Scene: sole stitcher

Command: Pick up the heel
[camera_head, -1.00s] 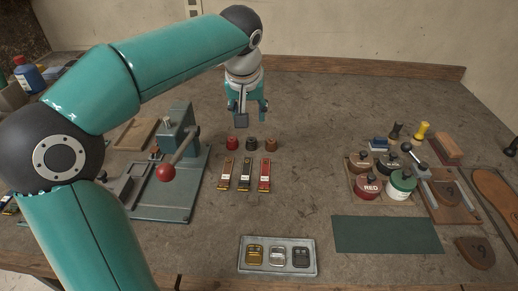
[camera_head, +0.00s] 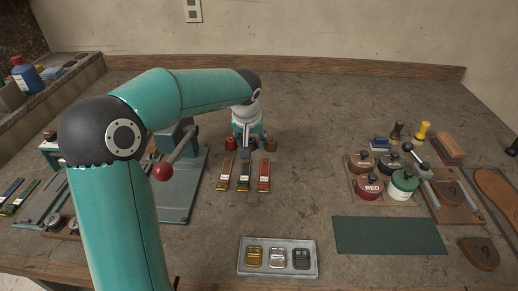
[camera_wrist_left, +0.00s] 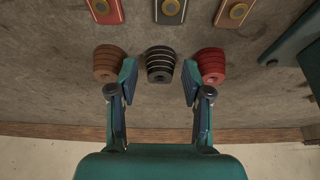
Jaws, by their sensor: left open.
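Three tapered, layered pieces that look like stacked heels stand in a row. In the left wrist view they are a brown one (camera_wrist_left: 109,62), a black one with pale lines (camera_wrist_left: 160,64) and a red one (camera_wrist_left: 210,65). In the head view the red one (camera_head: 231,144) and brown one (camera_head: 270,145) show, while my gripper hides the black one. My left gripper (camera_head: 247,143) is open and empty over the row. In the wrist view its fingers (camera_wrist_left: 159,82) lie either side of the black piece, with gaps. My right gripper is out of view.
Three strap-like pieces (camera_head: 245,177) lie just in front of the row. A lever press (camera_head: 175,200) stands left. A buckle tray (camera_head: 240,268), a green mat (camera_head: 388,235) and jars (camera_head: 367,187) are to the front and right. The bench middle is clear.

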